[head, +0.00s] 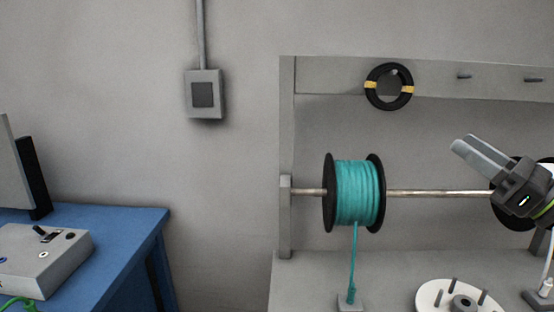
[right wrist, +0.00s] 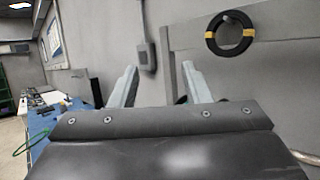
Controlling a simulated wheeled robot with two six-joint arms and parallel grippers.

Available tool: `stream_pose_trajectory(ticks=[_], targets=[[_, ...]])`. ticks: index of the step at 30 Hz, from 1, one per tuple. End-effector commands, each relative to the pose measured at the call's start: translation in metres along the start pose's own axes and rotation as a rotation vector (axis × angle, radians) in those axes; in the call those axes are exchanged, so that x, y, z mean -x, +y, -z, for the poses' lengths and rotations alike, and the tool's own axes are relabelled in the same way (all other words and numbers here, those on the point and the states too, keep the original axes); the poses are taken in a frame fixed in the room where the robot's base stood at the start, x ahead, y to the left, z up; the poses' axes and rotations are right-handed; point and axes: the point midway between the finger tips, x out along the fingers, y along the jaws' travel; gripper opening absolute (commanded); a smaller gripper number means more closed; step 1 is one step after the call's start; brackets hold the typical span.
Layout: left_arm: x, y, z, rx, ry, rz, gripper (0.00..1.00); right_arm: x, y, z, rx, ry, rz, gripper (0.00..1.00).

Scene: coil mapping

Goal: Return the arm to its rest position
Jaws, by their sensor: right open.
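My right gripper (head: 482,158) is at the right of the head view, in front of the rack rod and the right-hand spool. Its fingers point up and to the left. In the right wrist view its two fingers (right wrist: 158,88) stand wide apart with nothing between them. The gripper is open and empty. My left gripper is not in view.
A teal cable spool (head: 357,194) sits on the rod (head: 440,193). A black coil (head: 389,87) with yellow ties hangs on the rack's upper board (head: 330,76). A white disc with pegs (head: 438,296) lies below. A blue table (head: 135,225) stands left.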

Motion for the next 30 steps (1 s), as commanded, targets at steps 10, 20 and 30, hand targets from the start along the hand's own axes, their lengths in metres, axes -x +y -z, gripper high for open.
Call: stream_pose_trajectory(ticks=[10, 20, 30], targets=[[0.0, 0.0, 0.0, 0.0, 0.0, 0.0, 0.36, 0.107, -0.059, 0.122, -1.011, -0.465, 0.502, 0.43], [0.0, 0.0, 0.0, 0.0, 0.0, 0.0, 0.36, 0.273, -0.026, 0.294, -1.7, -0.879, 1.289, 0.43], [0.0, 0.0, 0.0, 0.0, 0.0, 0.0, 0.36, 0.38, 0.115, 0.392, -2.008, -1.152, 2.043, 0.43]])
